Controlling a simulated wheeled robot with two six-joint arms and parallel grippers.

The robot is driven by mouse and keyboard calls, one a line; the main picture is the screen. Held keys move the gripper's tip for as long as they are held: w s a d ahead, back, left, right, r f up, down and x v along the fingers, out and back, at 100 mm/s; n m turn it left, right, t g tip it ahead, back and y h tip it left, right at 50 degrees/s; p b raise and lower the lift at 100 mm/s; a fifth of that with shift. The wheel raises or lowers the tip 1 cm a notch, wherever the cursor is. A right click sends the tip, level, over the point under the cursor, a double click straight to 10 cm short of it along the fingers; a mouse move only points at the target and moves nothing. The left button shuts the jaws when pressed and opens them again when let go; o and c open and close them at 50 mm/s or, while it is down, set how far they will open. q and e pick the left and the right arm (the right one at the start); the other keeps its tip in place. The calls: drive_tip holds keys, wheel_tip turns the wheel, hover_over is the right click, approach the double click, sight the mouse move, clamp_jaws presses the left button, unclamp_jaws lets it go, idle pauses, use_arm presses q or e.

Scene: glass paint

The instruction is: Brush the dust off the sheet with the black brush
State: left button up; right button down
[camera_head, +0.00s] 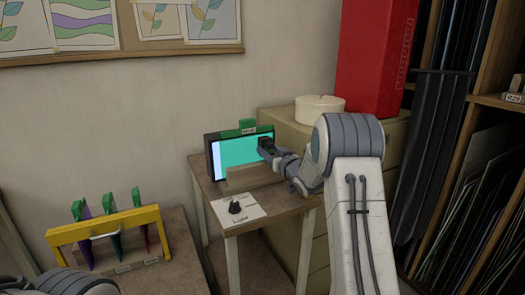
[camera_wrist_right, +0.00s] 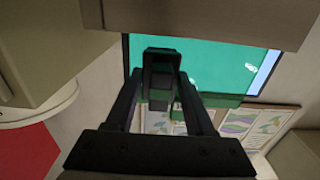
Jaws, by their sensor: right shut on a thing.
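The sheet (camera_head: 240,150) stands upright in a dark frame on a small wooden table. It is mostly turquoise, with a pale strip down its left side in the head view. In the right wrist view the sheet (camera_wrist_right: 215,60) shows a few small whitish marks; I cannot tell whether they are dust. My right gripper (camera_head: 266,147) is at the sheet's right part. It is shut on a dark block, seemingly the black brush (camera_wrist_right: 160,62). I cannot tell whether the brush touches the sheet. My left gripper is out of view.
A white plate with a black knob (camera_head: 235,207) lies at the table's front. A yellow rack (camera_head: 75,232) with green-topped tools stands lower left. A cabinet (camera_head: 295,130) behind bears a white round container (camera_head: 320,110) and a tall red box (camera_head: 375,55). Shelves stand right.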

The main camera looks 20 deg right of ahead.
drive_tip(key=shift+s+d, duration=0.1)
drive_tip(key=shift+d, duration=0.05)
drive_tip(key=shift+s+a+f+b, duration=0.1)
drive_tip(key=shift+a+b, duration=1.1)
drive_tip(key=shift+a, duration=1.35)
drive_tip(key=shift+a+f+b, duration=0.1)
drive_tip(key=shift+a+b, duration=1.05)
drive_tip(key=shift+a, duration=1.4)
drive_tip(key=shift+a+r, duration=0.15)
drive_tip(key=shift+a, duration=0.5)
drive_tip(key=shift+s+b, duration=0.1)
drive_tip(key=shift+b, duration=0.2)
drive_tip(key=shift+s, duration=0.3)
drive_tip(key=shift+s+d+b, duration=0.1)
drive_tip(key=shift+s+b, duration=0.75)
drive_tip(key=shift+s, duration=1.75)
